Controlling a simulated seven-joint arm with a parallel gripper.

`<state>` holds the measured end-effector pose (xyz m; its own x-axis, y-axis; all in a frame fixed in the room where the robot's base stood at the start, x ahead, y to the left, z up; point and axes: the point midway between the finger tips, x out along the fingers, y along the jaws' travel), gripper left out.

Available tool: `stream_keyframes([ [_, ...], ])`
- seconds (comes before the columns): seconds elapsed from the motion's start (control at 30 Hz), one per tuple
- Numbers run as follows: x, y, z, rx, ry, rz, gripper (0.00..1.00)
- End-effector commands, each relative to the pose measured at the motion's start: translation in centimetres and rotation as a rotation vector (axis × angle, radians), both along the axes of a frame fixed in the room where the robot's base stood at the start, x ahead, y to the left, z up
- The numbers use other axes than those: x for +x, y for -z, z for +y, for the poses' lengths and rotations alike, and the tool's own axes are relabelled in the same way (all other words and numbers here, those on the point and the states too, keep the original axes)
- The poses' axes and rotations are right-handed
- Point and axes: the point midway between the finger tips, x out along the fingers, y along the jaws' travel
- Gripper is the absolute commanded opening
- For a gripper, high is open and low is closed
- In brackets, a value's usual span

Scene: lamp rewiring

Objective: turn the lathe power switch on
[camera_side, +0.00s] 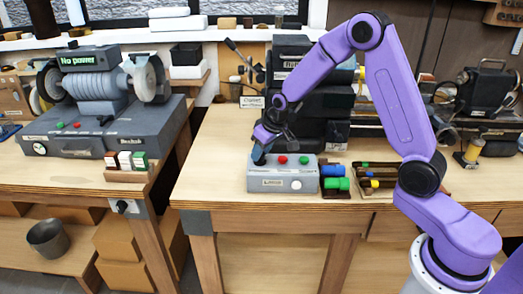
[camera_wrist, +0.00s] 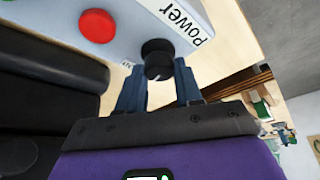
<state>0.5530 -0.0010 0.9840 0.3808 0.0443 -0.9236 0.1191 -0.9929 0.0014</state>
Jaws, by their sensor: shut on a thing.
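My gripper (camera_side: 259,156) points down at the box's left end. Its blue fingers (camera_wrist: 159,78) are shut on the black switch, one on each side. The switch's exact setting cannot be told.
A grinder-like machine (camera_side: 95,125) with a "No power" display (camera_side: 83,59) stands on the left bench. Blue and green cylinders (camera_side: 335,178) and a tray of small parts lie right of the box. Dark stacked units (camera_side: 287,75) stand behind it.

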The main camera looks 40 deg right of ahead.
Motion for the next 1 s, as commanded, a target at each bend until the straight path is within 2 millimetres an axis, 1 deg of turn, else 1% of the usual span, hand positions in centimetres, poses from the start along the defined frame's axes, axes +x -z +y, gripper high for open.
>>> stream_keyframes([
  [0.7,0.08,-0.06,0.46,-0.001,0.585,-0.001,0.04],
  [1.0,0.16,-0.05,0.51,0.000,0.796,-0.001,0.04],
])
